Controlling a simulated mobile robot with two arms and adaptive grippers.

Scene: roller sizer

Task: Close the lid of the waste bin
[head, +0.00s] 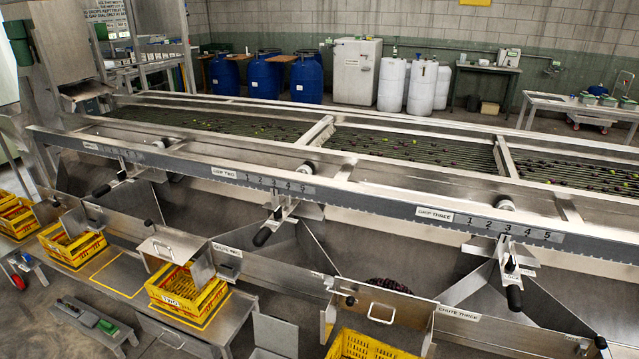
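No thing in the head view is clearly marked as the waste bin. A low grey metal front with a handle (176,338) shows under the bench at the bottom, and a plain grey panel (274,336) stands beside it. I cannot tell whether these are a bin and its lid. Neither of my grippers is in view.
The long steel roller sizer (270,184) crosses the view. Yellow crates stand below its chutes, one at chute two (186,298) and one at chute three (362,346). Blue barrels (265,76), white barrels (392,84) and a pale cabinet (357,72) stand behind.

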